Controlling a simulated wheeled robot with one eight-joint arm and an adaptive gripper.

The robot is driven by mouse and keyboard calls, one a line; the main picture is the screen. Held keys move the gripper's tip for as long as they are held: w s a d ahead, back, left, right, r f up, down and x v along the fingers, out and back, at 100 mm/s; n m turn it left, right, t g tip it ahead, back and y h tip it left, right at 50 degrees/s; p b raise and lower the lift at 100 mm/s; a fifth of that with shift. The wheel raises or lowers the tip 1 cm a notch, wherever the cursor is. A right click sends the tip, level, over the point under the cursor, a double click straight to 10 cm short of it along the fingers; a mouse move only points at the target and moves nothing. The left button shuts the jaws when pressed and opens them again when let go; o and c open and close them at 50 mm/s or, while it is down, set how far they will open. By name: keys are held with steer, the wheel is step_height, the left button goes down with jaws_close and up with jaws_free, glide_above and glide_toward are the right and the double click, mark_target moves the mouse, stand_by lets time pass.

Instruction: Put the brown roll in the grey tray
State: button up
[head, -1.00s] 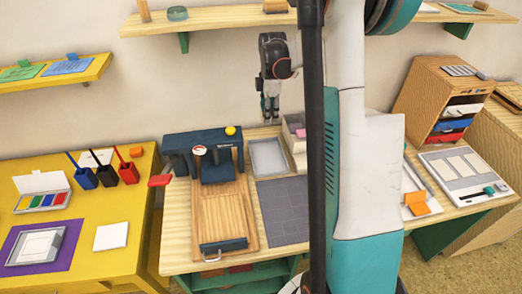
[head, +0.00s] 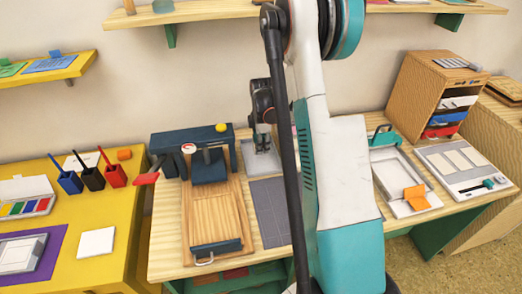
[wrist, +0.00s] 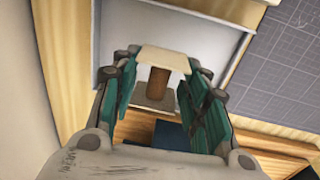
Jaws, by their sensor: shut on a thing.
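The brown roll (wrist: 158,82) is a brown cylinder between two pale square end plates. In the wrist view it sits between the teal fingers of my gripper (wrist: 157,66), which is shut on it. In the head view my gripper (head: 262,144) points down over the grey tray (head: 247,152), low and close to it. The roll cannot be made out clearly there. The tray also fills the upper middle of the wrist view (wrist: 118,50), behind the roll. I cannot tell whether the roll touches the tray floor.
A dark blue press with a wooden board (head: 231,208) stands left of the tray. A dark gridded mat (head: 268,205) lies in front of it. My arm hides the table to the right. A white tray with an orange piece (head: 417,197) lies further right.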

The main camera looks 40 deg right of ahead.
step_height(320, 180, down, 3)
steer(key=shift+f+b, duration=0.1)
steer(key=shift+b, duration=0.3)
steer(key=o, duration=1)
steer(key=r+p, duration=0.1)
steer(key=r, duration=0.3)
steer(key=r+p, duration=0.1)
steer(key=r, duration=0.3)
steer(key=s+r+p, duration=0.1)
steer(key=r+p, duration=0.1)
steer(key=r, duration=0.2)
steer(key=shift+a+r, duration=0.1)
steer(key=shift+a, duration=0.1)
